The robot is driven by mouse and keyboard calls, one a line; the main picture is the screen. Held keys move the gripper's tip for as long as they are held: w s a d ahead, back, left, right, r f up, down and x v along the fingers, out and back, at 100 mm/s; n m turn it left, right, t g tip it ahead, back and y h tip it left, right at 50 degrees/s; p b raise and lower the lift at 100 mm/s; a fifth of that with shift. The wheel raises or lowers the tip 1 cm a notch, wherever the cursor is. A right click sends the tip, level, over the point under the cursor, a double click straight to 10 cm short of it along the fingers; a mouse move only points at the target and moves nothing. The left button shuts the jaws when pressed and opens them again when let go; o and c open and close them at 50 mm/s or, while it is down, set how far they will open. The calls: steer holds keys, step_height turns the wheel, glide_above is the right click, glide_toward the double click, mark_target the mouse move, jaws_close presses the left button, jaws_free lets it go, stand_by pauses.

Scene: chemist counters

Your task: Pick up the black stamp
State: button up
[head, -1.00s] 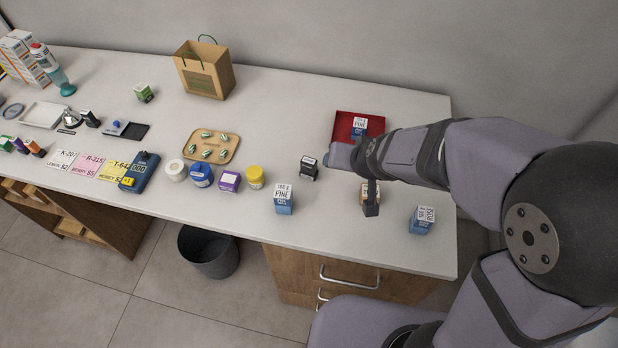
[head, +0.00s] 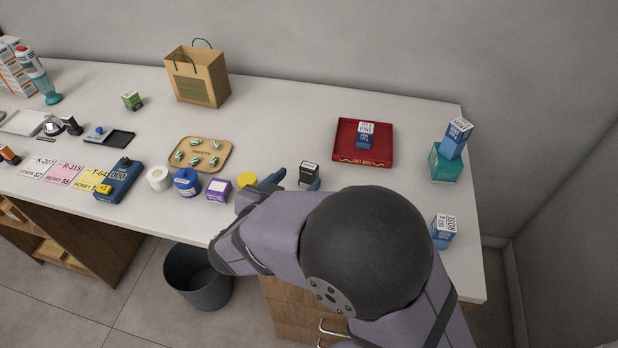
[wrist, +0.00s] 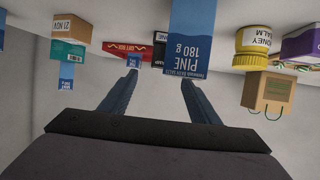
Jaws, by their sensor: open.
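A small black block with a white label on top, which looks like the black stamp (head: 309,172), stands on the counter left of the red tray. It also shows in the wrist view (wrist: 159,48), beyond the fingers, partly behind a blue PINE box (wrist: 190,45). My gripper (wrist: 158,76) is open, with nothing held between its fingers. The wrist picture is upside down; the PINE box is close, by the right-hand fingertip. In the head view my arm hides the PINE box and part of the gripper. Another dark upright object (head: 71,125) stands near the ink pad at left.
The red tray (head: 372,135) holds a blue box. A tan date block (wrist: 70,28) is off to one side. A blue box sits on a teal box (head: 444,165) at right. Counter behind the block is clear.

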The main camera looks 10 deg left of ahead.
mark_target(307, 169)
steer(key=shift+p+x, duration=0.55)
steer(key=shift+x, duration=3.05)
steer(key=shift+a+f, duration=0.1)
steer(key=shift+a, duration=0.1)
steer(key=c, duration=1.2)
